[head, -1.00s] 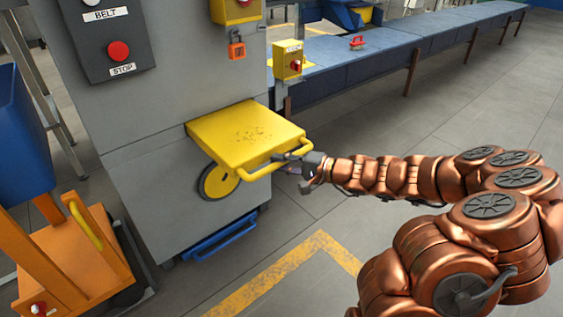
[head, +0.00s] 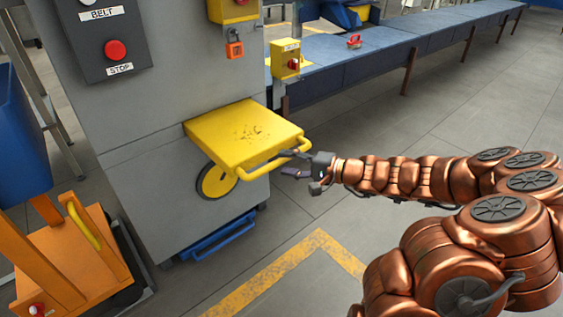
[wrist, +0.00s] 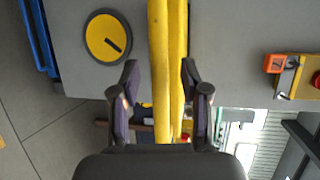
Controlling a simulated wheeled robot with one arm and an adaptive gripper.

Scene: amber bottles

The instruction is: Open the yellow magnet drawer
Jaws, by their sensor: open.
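The yellow magnet drawer (head: 232,137) is a flat yellow box with dark specks on top, jutting from the grey machine. Its yellow bar handle (head: 268,163) runs along its front edge. My gripper (head: 286,163) is at the right part of this handle, in front of the drawer. In the wrist view, my gripper (wrist: 160,72) is open, with one dark finger on each side of the yellow handle (wrist: 158,45). Gaps show between both fingers and the yellow parts there. Whether a finger touches the bar is hard to tell in the head view.
A round yellow-and-black dial (head: 216,182) is on the machine below the drawer, with a blue pedal-like bar (head: 220,236) near the floor. An orange cart (head: 75,255) stands at left. A blue conveyor (head: 370,55) runs behind. Floor right of the machine is open.

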